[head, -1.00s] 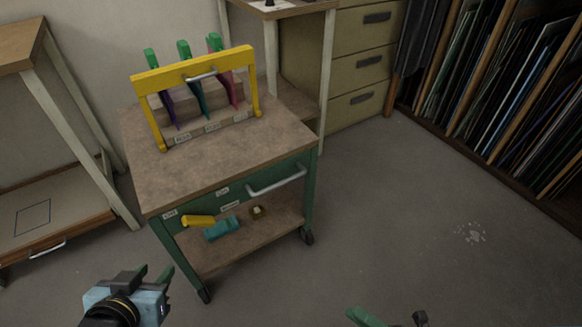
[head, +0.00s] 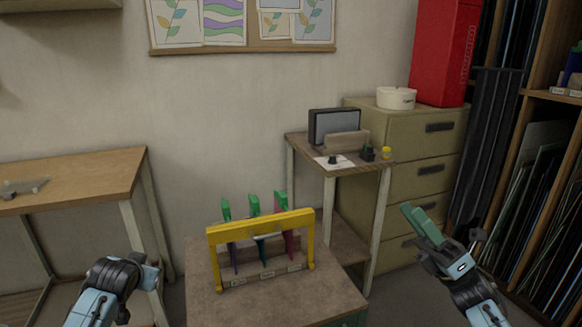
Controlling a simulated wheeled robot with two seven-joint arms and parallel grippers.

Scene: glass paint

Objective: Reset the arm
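My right gripper (head: 425,228) is raised at the right, in front of the beige drawer cabinet. Its green fingers lie close together in this view, with nothing seen between them; whether they are fully shut is unclear. My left arm (head: 105,285) comes in at the lower left; its gripper points away and its fingers cannot be made out. Both arms are clear of the cart (head: 205,300), which carries a yellow-framed rack (head: 262,226) with several green-handled tools upright in it.
A wooden bench (head: 75,175) stands at the left. Behind the cart is a small table (head: 300,143) with a dark screen (head: 334,125). The drawer cabinet (head: 410,125) bears a white bowl (head: 396,97) and a red box (head: 445,50). Shelves of glass sheets (head: 535,190) line the right.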

